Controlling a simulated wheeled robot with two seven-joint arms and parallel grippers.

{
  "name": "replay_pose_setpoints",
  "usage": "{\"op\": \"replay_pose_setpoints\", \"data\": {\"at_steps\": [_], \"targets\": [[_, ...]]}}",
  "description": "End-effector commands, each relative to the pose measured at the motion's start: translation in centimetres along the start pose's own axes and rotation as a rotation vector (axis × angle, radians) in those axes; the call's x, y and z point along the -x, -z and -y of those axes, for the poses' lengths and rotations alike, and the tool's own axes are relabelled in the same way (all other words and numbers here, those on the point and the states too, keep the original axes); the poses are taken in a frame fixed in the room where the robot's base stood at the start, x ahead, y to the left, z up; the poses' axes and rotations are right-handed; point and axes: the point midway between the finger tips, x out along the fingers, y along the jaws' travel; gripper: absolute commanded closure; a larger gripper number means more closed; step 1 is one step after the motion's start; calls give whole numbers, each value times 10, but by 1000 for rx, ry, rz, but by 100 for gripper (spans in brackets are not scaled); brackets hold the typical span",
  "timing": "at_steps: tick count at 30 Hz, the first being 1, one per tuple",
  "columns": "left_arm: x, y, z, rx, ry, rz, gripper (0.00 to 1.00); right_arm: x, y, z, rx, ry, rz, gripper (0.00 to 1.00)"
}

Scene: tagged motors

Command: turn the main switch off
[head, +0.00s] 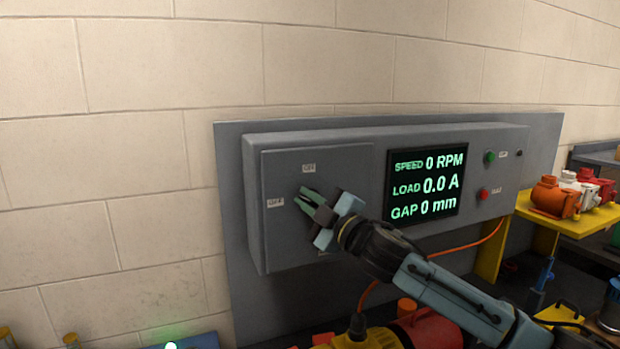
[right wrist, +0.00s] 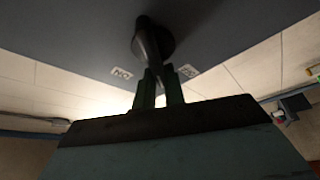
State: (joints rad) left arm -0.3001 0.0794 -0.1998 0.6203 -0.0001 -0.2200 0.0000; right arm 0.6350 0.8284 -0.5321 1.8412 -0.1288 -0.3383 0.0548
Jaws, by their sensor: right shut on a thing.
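The grey control box (head: 285,240) hangs on the wall and carries the main switch on its left panel. The switch handle is hidden behind my right gripper in the head view. In the right wrist view the dark switch handle (right wrist: 151,45) stands out from a round base. My right gripper (head: 306,195) is shut on the handle, which also shows between its fingers (right wrist: 158,85) in the wrist view. The handle lies between two small white labels (right wrist: 122,73); their wording is hard to read. My left gripper is out of view.
A screen (head: 427,185) reads speed 0 RPM, load 0.0 A, gap 0 mm. A green button (head: 490,157) and a red button (head: 484,194) sit right of it. Orange, white and red motors (head: 556,197) stand on a yellow shelf at right. More parts lie below the box.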

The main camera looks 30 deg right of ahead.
Motion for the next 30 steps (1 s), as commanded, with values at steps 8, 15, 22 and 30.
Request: {"op": "replay_pose_setpoints", "data": {"at_steps": [8, 15, 22, 30], "targets": [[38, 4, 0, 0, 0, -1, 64, 0, -3, 4, 237, 106, 10, 100], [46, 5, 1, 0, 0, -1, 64, 1, -5, 8, 400, 172, 10, 100], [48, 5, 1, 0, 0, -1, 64, 2, -6, 11, 497, 211, 9, 100], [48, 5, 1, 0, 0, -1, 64, 2, -7, 11, 543, 230, 10, 100]]}}
